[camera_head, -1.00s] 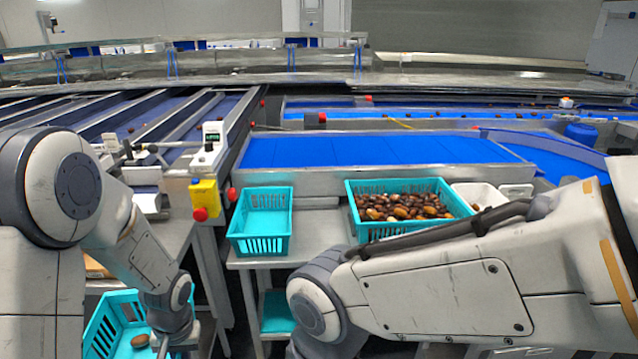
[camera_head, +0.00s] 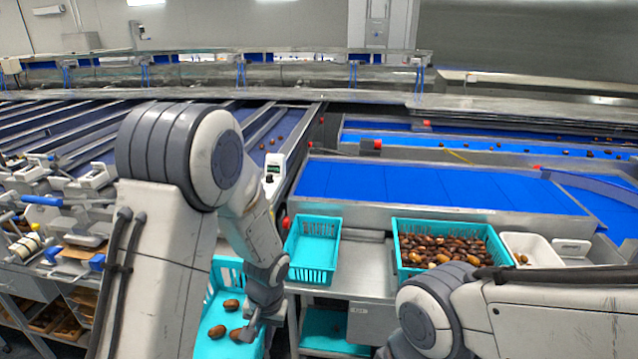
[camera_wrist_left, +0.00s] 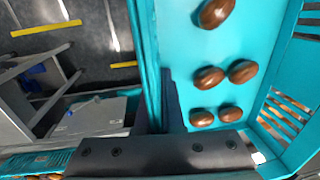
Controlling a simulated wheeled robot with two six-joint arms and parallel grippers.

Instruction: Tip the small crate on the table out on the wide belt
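A teal crate (camera_head: 213,338) with several brown dates on its floor is at the lower middle left of the head view. My left gripper (camera_head: 256,326) is at its right side. In the left wrist view my left gripper's dark fingers (camera_wrist_left: 157,108) straddle one wall of this crate (camera_wrist_left: 225,55) and look shut on it. Part of the crate is hidden by my left arm. A small empty teal crate (camera_head: 314,228) stands on the metal table (camera_head: 362,270). The wide blue belt (camera_head: 430,187) lies behind the table. My right arm shows, but its gripper is out of view.
A larger teal crate (camera_head: 402,262) full of dates stands on the table at right, beside a white bin (camera_head: 530,243). A grey control box (camera_head: 278,168) stands left of the belt. Another teal crate (camera_head: 325,330) is under the table. The wide belt is bare.

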